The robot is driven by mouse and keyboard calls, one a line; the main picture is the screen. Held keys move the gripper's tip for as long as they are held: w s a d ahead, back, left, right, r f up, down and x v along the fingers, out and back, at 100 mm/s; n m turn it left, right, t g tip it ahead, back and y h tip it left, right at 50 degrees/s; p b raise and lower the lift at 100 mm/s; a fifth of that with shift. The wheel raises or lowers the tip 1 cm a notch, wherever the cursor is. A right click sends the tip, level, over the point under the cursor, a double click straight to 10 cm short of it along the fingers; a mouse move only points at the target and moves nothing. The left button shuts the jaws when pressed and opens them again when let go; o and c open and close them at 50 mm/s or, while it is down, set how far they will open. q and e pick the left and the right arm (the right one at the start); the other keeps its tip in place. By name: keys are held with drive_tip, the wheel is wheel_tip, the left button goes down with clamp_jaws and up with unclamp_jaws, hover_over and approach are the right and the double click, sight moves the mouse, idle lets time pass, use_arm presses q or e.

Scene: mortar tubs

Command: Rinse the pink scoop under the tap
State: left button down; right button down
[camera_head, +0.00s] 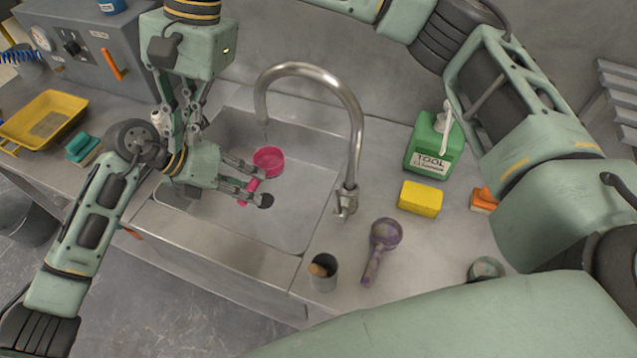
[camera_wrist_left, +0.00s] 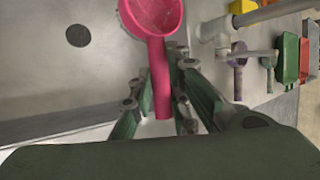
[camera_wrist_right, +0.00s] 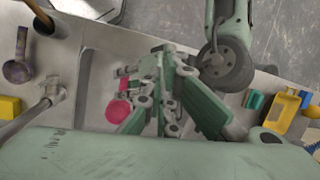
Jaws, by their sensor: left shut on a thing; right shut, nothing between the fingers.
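The pink scoop (camera_head: 268,160) is over the sink basin (camera_head: 305,205), below and close to the tap's spout (camera_head: 300,70) in the head view. I cannot tell its exact height or see any clear water stream. My left gripper (camera_head: 252,186) is shut on the scoop's handle; the left wrist view shows the handle (camera_wrist_left: 160,82) between the fingers and the round bowl (camera_wrist_left: 155,14) beyond them. My right gripper (camera_head: 180,140) points down at the basin's left side, shut and empty. Its tips are partly hidden behind my left wrist.
A yellow tray (camera_head: 42,120) and a green sponge (camera_head: 80,147) lie at left. My two arms are very close together.

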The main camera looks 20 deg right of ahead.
drive_tip(key=d+f+h, duration=0.3)
drive_tip(key=f, duration=0.2)
drive_tip(key=n+g+h, duration=0.1)
drive_tip(key=g+h, duration=0.1)
drive_tip(key=h, duration=0.3)
approach(339, 203)
wheel_tip(339, 203, down, 5)
drive_tip(key=shift+d+r, duration=0.1)
drive_tip(key=shift+d, duration=0.05)
drive_tip(key=shift+w, duration=0.1)
use_arm(q)
drive_tip(key=shift+w, duration=0.1)
